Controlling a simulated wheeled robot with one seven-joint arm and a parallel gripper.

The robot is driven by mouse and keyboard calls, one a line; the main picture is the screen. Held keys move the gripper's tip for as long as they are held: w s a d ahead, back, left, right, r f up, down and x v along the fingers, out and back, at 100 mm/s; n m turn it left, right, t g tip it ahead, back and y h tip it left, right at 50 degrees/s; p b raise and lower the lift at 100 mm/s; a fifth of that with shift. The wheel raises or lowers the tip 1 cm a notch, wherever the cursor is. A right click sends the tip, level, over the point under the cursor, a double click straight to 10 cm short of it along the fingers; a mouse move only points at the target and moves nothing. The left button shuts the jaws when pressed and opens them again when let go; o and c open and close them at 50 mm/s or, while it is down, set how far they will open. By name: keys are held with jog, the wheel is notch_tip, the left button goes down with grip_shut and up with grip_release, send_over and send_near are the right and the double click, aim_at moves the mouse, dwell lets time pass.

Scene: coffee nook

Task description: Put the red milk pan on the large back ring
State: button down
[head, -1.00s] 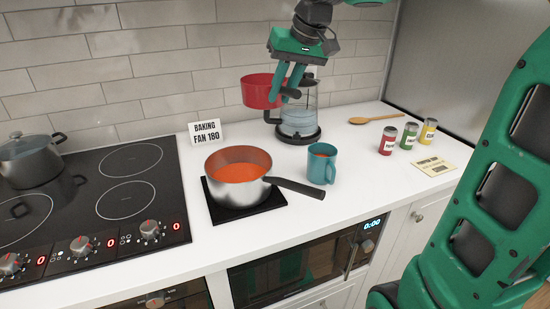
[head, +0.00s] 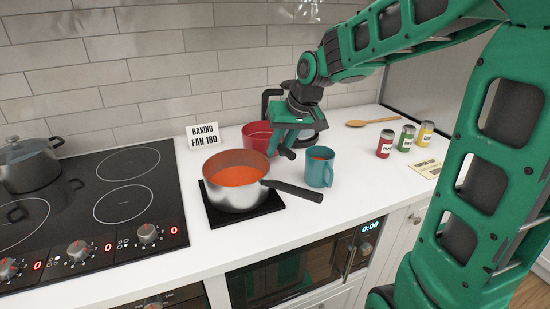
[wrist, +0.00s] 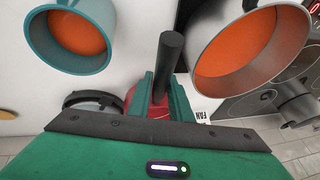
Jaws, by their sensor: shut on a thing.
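The red milk pan (head: 256,136) is behind the steel saucepan in the head view, partly hidden by it and by my gripper. My gripper (head: 285,149) is shut on the pan's dark handle, which also shows in the wrist view (wrist: 170,60). The pan is low over the counter; I cannot tell if it touches. In the wrist view only a bit of its red body (wrist: 157,112) shows between the fingers. The bare back ring (head: 130,163) is on the black hob (head: 160,210) at left, well away from the pan.
The saucepan (head: 228,198) of orange soup stands on a black mat, its handle pointing right. A teal mug (head: 320,172) is close to my gripper. A sign (head: 203,136) stands between pan and hob. A lidded pot (head: 28,165) sits at the hob's back left. Several cans stand right.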

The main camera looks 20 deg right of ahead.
notch_tip(320, 180, down, 3)
jog(key=c, duration=1.6)
grip_release()
jog(key=shift+r, duration=0.1)
jog(key=v, duration=1.2)
jog(key=s+d+f+m, duration=0.1)
jog(key=s+d+f, duration=0.1)
jog(key=s, duration=0.2)
jog(key=s+d+f+m+g+h, duration=0.1)
jog(key=s+d+f, duration=0.1)
jog(key=s+d, duration=0.1)
jog(key=s+d+f+g, duration=0.1)
jog(key=s+d+f, duration=0.1)
jog(key=s, duration=0.3)
jog(key=shift+d+f+m+h, duration=0.2)
jog(key=shift+d+m+h, duration=0.1)
jog(key=shift+d+m, duration=0.1)
jog(key=shift+o, duration=0.4)
jog(key=s+d+f+m+g, duration=0.1)
jog(key=s+f, duration=0.2)
jog(key=s, duration=0.4)
jog(key=s+d+f+m+g, duration=0.1)
jog(key=s+d+f, duration=0.1)
jog(key=s, duration=0.6)
jog(key=shift+s+f+m+g, duration=0.15)
jog(key=shift+f+m+g, duration=0.2)
jog(key=shift+f, duration=0.5)
jog(key=shift+d, duration=0.15)
jog(key=shift+c, duration=1.2)
